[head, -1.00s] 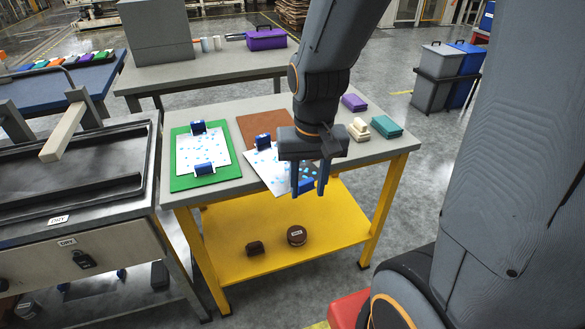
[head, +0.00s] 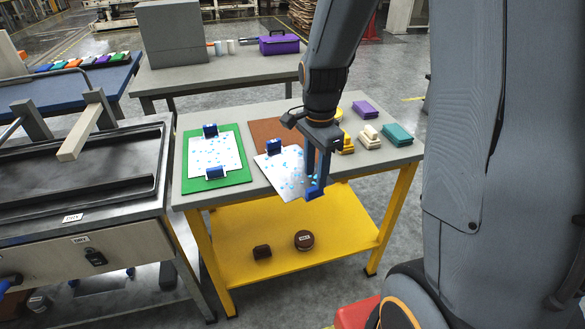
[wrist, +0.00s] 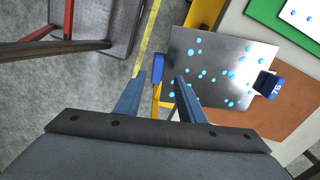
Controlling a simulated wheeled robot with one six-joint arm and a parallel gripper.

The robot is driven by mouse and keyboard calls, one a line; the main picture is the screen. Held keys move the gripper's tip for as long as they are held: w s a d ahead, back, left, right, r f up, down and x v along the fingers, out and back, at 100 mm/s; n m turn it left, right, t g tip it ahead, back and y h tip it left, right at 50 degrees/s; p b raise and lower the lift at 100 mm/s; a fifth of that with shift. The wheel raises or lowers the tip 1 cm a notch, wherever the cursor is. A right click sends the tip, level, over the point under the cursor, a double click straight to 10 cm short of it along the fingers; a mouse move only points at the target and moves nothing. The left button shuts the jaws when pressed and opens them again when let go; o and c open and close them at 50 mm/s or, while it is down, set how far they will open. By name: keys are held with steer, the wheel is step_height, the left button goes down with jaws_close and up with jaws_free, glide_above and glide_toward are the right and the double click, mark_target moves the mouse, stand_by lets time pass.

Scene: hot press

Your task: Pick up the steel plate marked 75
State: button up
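The steel plate (head: 282,170) with light blue dots lies partly on a brown mat (head: 270,130) and overhangs the table's front edge. Its far blue handle (head: 274,146) reads 75 in the wrist view (wrist: 268,84). Its near blue handle (head: 314,194) is at the overhanging end. My gripper (head: 315,183) points down at that near handle, its fingers apart. In the wrist view the open fingertips (wrist: 160,77) appear on either side of the near handle (wrist: 157,66). I cannot tell whether they touch it.
A green mat (head: 235,172) with another dotted plate (head: 214,152) lies to the left. Purple (head: 366,109), cream (head: 369,135), teal (head: 398,134) and yellow (head: 347,144) blocks stand to the right. A yellow shelf (head: 345,235) is below. A press (head: 85,165) stands at left.

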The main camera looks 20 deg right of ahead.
steer(key=f, duration=0.1)
steer(key=f+p, duration=0.1)
steer(key=f, duration=0.1)
steer(key=shift+s+f, duration=0.15)
steer(key=shift+s, duration=0.25)
steer(key=shift+f, duration=0.65)
jaws_close()
stand_by(0.5)
steer(key=shift+w, duration=0.15)
